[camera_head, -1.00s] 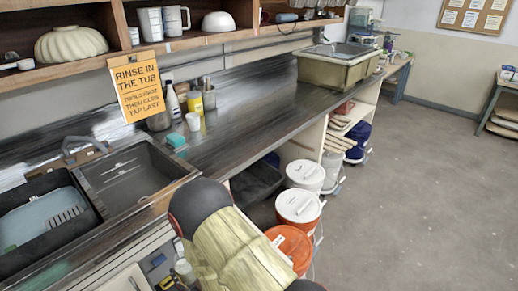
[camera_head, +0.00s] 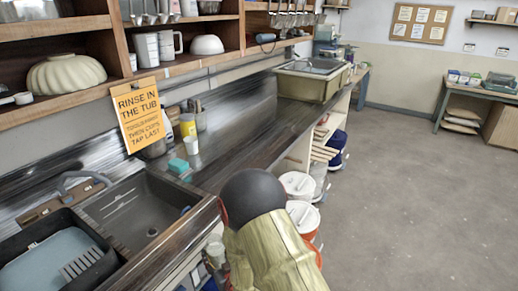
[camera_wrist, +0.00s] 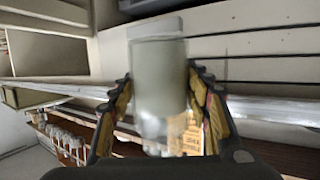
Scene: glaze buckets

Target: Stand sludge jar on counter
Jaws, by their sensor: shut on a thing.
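The sludge jar (camera_wrist: 158,65) shows in the wrist view as a grey-green cylinder with a paler, blurred clear part at its lower end in the picture. My gripper (camera_wrist: 160,85) is shut on it, with one finger on each side. The jar is off any surface that I can make out. The counter (camera_head: 262,118) is a long dark top running from the sink to the back in the head view. My arm covers part of its front edge there, and the gripper and jar are hidden in that view.
A sink (camera_head: 150,215) and a black bin with a grey tray (camera_head: 50,265) lie at left. A yellow bottle (camera_head: 187,125), a white cup (camera_head: 191,145) and a teal sponge (camera_head: 179,166) stand near the sink. A tub (camera_head: 312,82) sits far back. White-lidded buckets (camera_head: 298,184) stand below.

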